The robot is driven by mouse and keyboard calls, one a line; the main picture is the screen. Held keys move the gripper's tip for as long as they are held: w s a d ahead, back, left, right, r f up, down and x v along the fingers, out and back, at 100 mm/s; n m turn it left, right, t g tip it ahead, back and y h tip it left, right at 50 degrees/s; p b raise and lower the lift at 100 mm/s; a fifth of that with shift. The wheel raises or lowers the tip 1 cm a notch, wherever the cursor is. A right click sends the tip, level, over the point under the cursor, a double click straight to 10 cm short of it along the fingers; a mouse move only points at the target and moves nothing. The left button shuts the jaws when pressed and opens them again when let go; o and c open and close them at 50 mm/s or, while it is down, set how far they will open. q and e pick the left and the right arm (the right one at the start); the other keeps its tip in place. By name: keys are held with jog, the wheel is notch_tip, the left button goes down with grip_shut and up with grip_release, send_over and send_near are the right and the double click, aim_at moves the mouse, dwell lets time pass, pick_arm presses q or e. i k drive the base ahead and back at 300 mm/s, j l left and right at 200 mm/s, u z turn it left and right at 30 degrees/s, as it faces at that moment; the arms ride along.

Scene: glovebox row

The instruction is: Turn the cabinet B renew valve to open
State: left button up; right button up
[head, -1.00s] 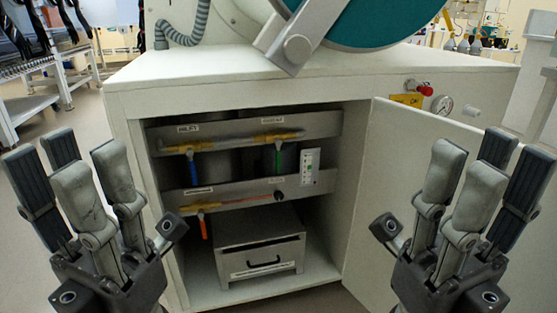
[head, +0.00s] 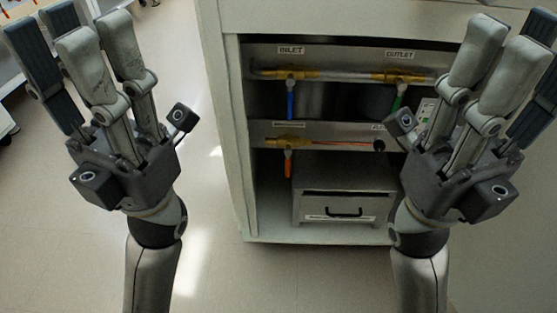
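The open cabinet holds a lower brass valve (head: 288,142) with an orange-red handle (head: 288,163) hanging straight down; the label above it is too small to read. Above it are the INLET valve with a blue handle (head: 290,104) and the OUTLET valve with a green handle (head: 398,98), both handles hanging down. My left gripper (head: 75,35) is open and empty, fingers up, left of the cabinet and apart from the valves. My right gripper (head: 510,40) is open and empty, fingers up, in front of the cabinet's right side, hiding part of it.
A grey drawer box (head: 345,183) with a black handle stands on the cabinet floor below the valves. A black knob (head: 379,146) sits right of the lower valve. The cabinet's left wall (head: 228,130) borders the opening. Floor (head: 210,230) is clear at the left.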

aim_at(288, 151)
jog(key=i+l+u, duration=0.1)
jog(key=l+u, duration=0.15)
jog(key=u, duration=0.15)
jog(key=i+l+u, duration=0.1)
jog(key=l+u, duration=0.5)
jog(key=u, duration=0.15)
